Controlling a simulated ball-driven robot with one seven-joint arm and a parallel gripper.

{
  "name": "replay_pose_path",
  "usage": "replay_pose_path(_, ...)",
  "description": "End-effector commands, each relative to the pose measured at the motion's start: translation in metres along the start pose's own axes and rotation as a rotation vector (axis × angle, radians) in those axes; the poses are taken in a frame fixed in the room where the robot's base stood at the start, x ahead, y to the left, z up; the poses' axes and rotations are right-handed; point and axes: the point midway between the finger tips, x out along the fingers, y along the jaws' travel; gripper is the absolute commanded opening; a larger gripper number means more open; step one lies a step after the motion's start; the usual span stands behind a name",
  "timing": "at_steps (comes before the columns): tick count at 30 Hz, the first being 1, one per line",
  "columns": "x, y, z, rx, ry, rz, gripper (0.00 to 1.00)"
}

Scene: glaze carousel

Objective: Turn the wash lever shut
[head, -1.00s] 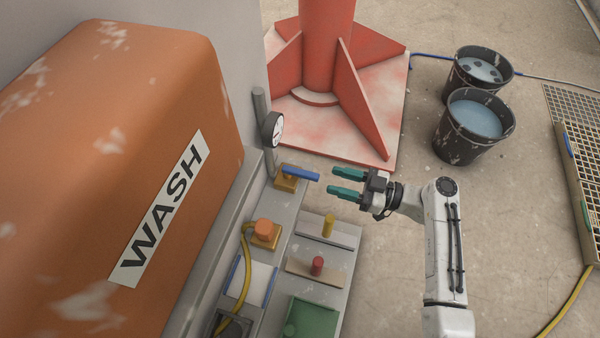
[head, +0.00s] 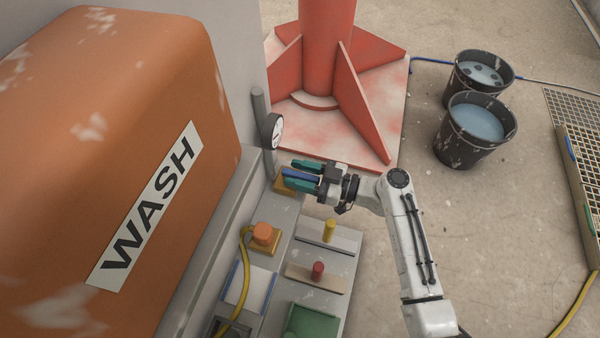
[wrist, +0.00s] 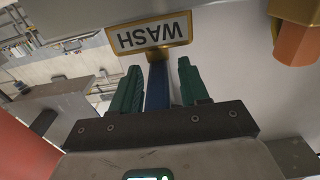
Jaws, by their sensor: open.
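The wash lever is a blue bar (head: 300,175) on a yellow base (head: 284,186), at the far end of the grey panel beside the orange WASH tank. In the wrist view the blue lever (wrist: 157,88) runs between my two green fingers, below a yellow-framed WASH plate (wrist: 150,35). My gripper (head: 304,175) is open, with one finger on each side of the lever. In the wrist view my gripper (wrist: 158,85) shows a gap on both sides of the lever, narrower on the left. The lever's near end is hidden by my gripper.
An orange knob (head: 263,233), a yellow peg (head: 329,230) and a red peg (head: 317,271) stand nearer on the panel. A gauge (head: 273,131) is just behind the lever. A red column base (head: 330,130) stands beyond. Two buckets (head: 476,130) are at the right.

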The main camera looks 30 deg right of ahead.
Motion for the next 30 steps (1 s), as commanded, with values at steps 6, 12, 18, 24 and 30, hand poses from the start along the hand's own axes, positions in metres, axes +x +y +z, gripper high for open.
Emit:
replay_pose_path(6,-0.0003,-0.0001,0.0,0.0,0.0,0.0,0.28)
replay_pose_path(12,-0.0004,-0.0001,0.0,0.0,0.0,0.0,0.09)
replay_pose_path(18,-0.0005,-0.0001,0.0,0.0,0.0,0.0,0.0)
replay_pose_path(24,-0.0005,-0.0001,0.0001,0.0,0.0,0.0,0.0)
replay_pose_path(30,-0.0006,-0.0015,0.0005,0.0,0.0,0.013,0.0)
